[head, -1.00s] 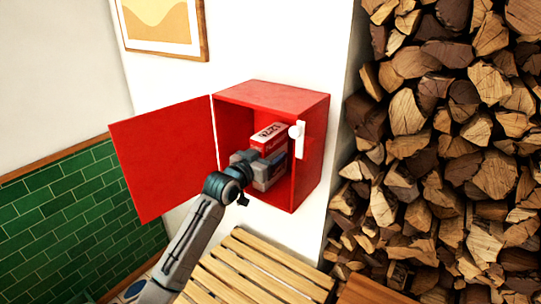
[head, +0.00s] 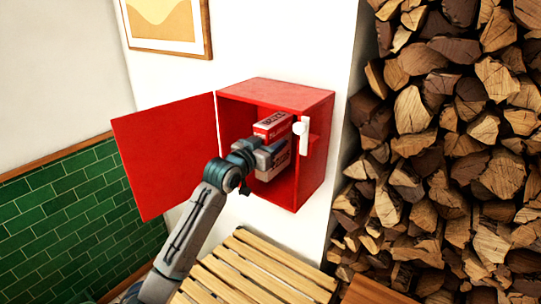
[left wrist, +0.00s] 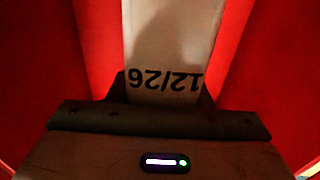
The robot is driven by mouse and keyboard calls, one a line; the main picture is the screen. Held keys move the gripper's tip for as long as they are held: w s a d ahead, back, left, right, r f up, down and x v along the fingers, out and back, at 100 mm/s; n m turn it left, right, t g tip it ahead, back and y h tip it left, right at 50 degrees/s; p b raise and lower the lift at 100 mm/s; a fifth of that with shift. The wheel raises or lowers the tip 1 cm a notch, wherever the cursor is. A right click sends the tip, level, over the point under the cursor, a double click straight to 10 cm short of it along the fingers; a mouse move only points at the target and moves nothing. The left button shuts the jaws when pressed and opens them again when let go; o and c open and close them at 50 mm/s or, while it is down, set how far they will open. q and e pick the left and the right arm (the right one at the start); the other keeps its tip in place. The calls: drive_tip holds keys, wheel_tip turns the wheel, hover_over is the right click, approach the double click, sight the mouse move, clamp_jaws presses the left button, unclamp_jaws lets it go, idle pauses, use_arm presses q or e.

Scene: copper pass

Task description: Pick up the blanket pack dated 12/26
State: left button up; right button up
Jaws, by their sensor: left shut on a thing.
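The blanket pack (head: 270,130) is a red and white box inside the open red wall cabinet (head: 318,135). In the left wrist view the pack's pale face (left wrist: 170,40) reads 12/26, upside down. My left gripper (head: 277,155) reaches into the cabinet from the front left and is shut on the pack, hiding part of it. The gripper's dark fingers (left wrist: 160,118) cross below the date in the left wrist view. The pack appears raised off the cabinet floor. My right gripper is not in view.
The red cabinet door (head: 165,155) hangs open to the left. A white handle (head: 303,138) is at the cabinet's right front edge. A slatted wooden bench (head: 255,270) stands below, and stacked firewood (head: 440,150) fills the right side.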

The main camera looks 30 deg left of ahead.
use_arm(q)
drive_tip(key=s+d+r+b, duration=0.2)
drive_tip(key=s+b, duration=0.3)
drive_tip(key=s, duration=1)
drive_tip(key=shift+s+d, duration=0.4)
drive_tip(key=shift+d, duration=0.25)
